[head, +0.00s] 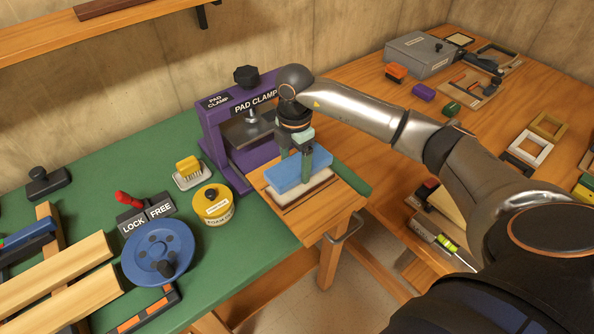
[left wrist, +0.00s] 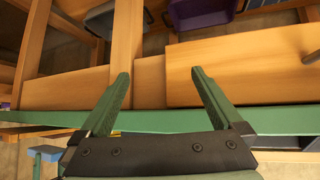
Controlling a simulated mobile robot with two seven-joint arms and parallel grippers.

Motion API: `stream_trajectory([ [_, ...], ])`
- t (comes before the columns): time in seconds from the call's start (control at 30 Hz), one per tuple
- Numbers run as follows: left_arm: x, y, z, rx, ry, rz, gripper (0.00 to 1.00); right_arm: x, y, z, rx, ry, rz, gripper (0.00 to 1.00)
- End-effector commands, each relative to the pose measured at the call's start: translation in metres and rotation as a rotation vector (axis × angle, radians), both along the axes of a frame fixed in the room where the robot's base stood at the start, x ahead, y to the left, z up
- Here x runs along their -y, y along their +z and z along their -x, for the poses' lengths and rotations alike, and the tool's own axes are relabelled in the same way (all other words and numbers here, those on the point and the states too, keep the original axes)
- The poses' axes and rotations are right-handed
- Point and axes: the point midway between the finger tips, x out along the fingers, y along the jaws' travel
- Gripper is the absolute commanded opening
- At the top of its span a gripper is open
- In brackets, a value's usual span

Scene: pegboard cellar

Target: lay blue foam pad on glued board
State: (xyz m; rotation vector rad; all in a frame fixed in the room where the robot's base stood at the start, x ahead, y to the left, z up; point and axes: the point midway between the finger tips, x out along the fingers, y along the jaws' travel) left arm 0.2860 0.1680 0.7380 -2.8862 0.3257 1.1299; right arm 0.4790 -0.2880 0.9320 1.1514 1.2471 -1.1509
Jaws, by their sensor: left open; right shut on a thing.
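The blue foam pad (head: 290,176) is in the head view, held flat by my right gripper (head: 297,162), whose green fingers are shut on it from above. Directly beneath it is a pale, whitish board (head: 318,186), presumably the glued board, on a wooden base at the bench's front edge. The pad covers most of this board; I cannot tell whether they touch or a small gap remains. My left gripper (left wrist: 160,88) shows in the left wrist view, with its two green fingers wide apart and nothing between them. It does not show in the head view.
The purple pad clamp (head: 236,108) stands just behind and left of the pad. A wooden table (head: 440,120) with frames and blocks lies right.

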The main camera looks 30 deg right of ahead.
Motion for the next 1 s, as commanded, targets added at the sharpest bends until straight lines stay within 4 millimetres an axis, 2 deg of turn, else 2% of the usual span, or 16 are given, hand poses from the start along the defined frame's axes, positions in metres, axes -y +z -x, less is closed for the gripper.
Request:
stream_trajectory([
  [0.17, 0.000, 0.001, 0.000, 0.000, 0.000, 0.000, 1.00, 0.009, -0.012, -0.003, -0.002, -0.002, 0.001, 0.28],
  [0.37, 0.000, 0.002, 0.000, 0.000, 0.000, 0.000, 1.00, 0.008, -0.040, -0.004, -0.002, 0.001, 0.000, 0.28],
  [0.77, 0.000, -0.002, 0.000, 0.000, 0.000, 0.000, 1.00, 0.008, -0.046, -0.004, 0.000, 0.001, 0.000, 0.28],
  [0.8, 0.000, 0.000, 0.000, 0.000, 0.000, 0.000, 1.00, 0.008, -0.045, -0.004, 0.000, 0.001, 0.000, 0.86],
  [0.93, 0.000, 0.000, 0.000, 0.000, 0.000, 0.000, 1.00, 0.008, -0.045, -0.004, 0.000, 0.001, 0.000, 1.00],
  [1.0, 0.000, 0.000, 0.000, 0.000, 0.000, 0.000, 1.00, 0.008, -0.045, -0.004, 0.000, 0.000, 0.000, 1.00],
])
